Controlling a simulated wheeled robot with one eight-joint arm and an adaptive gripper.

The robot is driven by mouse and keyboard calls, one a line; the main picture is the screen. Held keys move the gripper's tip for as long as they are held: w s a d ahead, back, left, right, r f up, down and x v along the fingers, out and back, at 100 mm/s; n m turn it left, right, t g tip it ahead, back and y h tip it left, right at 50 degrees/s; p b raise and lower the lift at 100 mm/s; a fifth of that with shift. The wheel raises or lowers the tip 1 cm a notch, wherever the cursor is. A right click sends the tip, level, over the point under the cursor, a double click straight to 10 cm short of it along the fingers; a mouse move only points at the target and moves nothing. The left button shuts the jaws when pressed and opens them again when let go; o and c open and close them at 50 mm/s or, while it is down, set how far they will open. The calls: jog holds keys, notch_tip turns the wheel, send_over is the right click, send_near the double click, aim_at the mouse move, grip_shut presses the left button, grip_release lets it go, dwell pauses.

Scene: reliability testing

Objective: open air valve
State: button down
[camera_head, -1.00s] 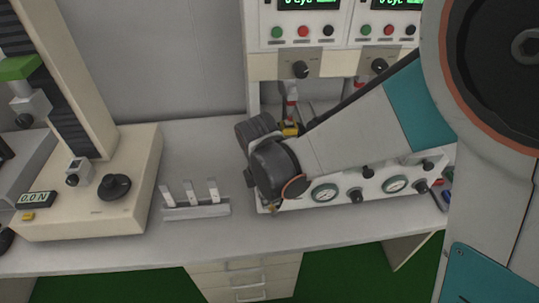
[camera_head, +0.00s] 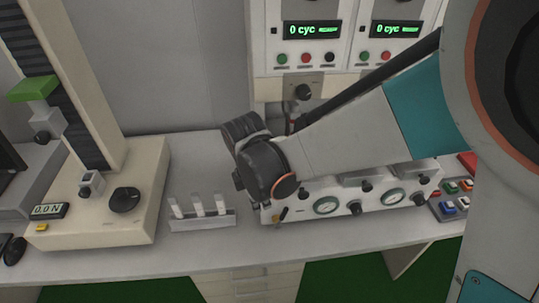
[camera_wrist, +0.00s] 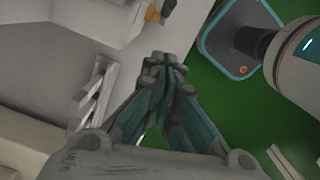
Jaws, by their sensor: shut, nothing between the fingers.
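The front panel (camera_head: 335,197) at the bench's right carries gauges and black knobs. At its left end is a small yellow part (camera_head: 277,219) with a dark lever-like piece beside it, probably the air valve. Its exact position is too small to read. In the wrist view a yellow fitting (camera_wrist: 152,13) shows at the top, on the pale panel's edge. My gripper (camera_wrist: 163,62) is shut and empty, below that fitting and apart from it, over the bench's edge and green floor. In the head view my arm hides the gripper.
A testing machine with a black knob (camera_head: 125,200) stands at left. A small rack with white upright pieces (camera_head: 203,218) sits between it and the panel. Cycle counters (camera_head: 312,30) are above. Bare bench shows in front.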

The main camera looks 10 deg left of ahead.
jog(key=shift+s+r+p, duration=0.15)
jog(key=shift+r+p, duration=1)
jog(key=shift+r, duration=1.1)
jog(key=shift+a, duration=0.1)
